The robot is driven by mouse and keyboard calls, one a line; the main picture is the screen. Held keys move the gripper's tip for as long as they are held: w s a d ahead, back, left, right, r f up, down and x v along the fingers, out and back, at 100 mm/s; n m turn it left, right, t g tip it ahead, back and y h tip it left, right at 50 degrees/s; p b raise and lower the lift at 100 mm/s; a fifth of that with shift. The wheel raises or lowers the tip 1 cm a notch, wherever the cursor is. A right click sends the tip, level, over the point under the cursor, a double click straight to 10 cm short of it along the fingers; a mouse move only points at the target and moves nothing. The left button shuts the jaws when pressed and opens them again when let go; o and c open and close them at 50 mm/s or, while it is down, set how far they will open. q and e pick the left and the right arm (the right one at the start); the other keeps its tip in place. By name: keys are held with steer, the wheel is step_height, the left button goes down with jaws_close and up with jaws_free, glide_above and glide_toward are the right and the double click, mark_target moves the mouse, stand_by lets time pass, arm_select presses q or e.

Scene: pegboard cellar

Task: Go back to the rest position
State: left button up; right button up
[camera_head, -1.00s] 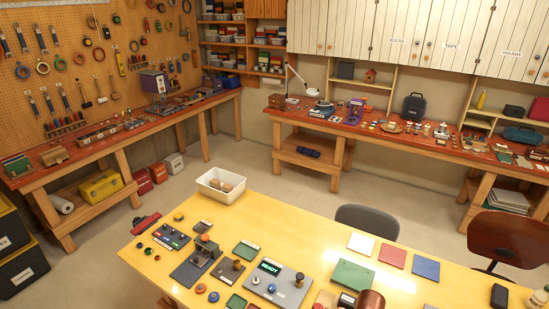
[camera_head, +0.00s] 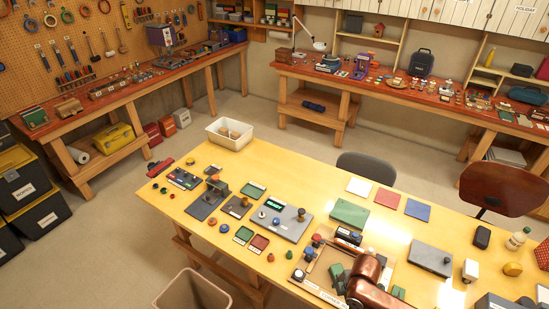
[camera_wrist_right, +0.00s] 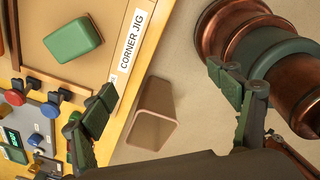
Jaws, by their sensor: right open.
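My right arm (camera_head: 372,283), copper-coloured, comes in at the bottom right of the head view, over the corner jig on the yellow table (camera_head: 440,222). In the right wrist view my right gripper (camera_wrist_right: 168,108) has its two green fingers wide apart with nothing between them. A copper cylinder with a green band (camera_wrist_right: 265,50) fills that view's upper right, beside one finger. My left gripper is in neither view.
The corner jig (camera_wrist_right: 118,75) holds a green block (camera_wrist_right: 73,40). Its clamps have red and blue knobs. A tan bin (camera_head: 194,291) stands on the floor by the table's near edge. A grey chair (camera_head: 366,170) and a brown chair (camera_head: 503,187) stand behind the table.

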steer(key=s+f+m+t+y, duration=0.1)
steer(key=s+m+t+y, duration=0.15)
steer(key=s+m, duration=0.6)
steer(key=s+d+f+m+h, duration=0.1)
steer(key=s+d+m+h, duration=0.4)
steer(key=s+d+m, duration=0.6)
step_height(320, 180, down, 37)
steer(key=y+b, duration=0.1)
steer(key=b, duration=0.6)
arm_select(q)
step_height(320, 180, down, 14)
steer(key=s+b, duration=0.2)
steer(key=b, duration=0.4)
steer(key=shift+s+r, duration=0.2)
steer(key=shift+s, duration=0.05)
arm_select(e)
steer(key=s+f+n+g, duration=0.1)
steer(key=s+f+g, duration=0.1)
steer(key=s+f, duration=1.7)
step_height(320, 180, down, 5)
steer(key=shift+s+a+r, duration=0.15)
steer(key=shift+a, duration=0.05)
steer(key=shift+n, duration=0.25)
